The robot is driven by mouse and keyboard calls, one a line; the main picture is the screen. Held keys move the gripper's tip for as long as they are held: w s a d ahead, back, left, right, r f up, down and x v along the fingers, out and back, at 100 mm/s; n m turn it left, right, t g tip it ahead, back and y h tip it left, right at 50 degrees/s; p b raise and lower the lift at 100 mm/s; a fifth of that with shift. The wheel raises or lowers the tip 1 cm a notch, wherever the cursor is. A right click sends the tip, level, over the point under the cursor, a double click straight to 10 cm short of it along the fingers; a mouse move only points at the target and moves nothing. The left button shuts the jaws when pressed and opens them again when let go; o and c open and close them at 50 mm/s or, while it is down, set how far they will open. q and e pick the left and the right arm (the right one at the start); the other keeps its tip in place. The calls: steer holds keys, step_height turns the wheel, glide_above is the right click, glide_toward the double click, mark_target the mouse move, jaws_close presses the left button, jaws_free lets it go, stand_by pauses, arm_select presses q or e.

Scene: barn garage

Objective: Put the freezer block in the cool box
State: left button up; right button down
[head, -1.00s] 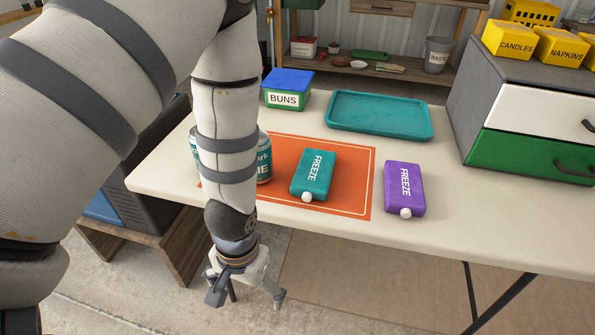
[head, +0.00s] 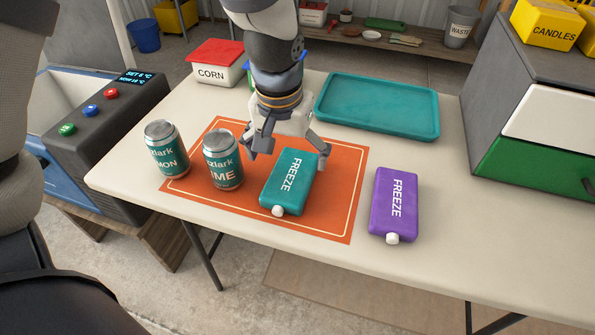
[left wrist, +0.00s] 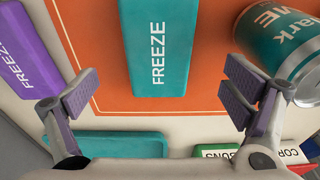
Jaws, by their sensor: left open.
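A teal freezer block (head: 290,184) marked FREEZE lies flat on the orange mat (head: 330,222), its white cap towards me. A purple freezer block (head: 394,203), also marked FREEZE, lies on the bare table to its right. My left gripper (head: 291,152) is open and empty, pointing down just behind the teal block's far end. In the left wrist view the teal block (left wrist: 160,45) shows ahead, between the spread fingers (left wrist: 163,97). The cool box (head: 105,125) stands at the left beyond the table edge, partly hidden by my arm. My right gripper is not in view.
Two drink cans, lemon (head: 166,150) and lime (head: 222,160), stand left of the teal block. A teal tray (head: 380,103) lies behind. A red-lidded CORN box (head: 216,66) and a mostly hidden BUNS box stand at the back. Drawers (head: 540,110) stand right.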

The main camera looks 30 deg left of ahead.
mark_target(291, 174)
arm_select(q)
steer(key=f, duration=0.4)
steer(key=w+f+b, duration=0.1)
steer(key=f, duration=0.1)
steer(key=shift+w+f, duration=0.1)
steer(key=shift+f, duration=0.25)
steer(key=shift+r, duration=0.15)
steer(key=c, duration=1.8)
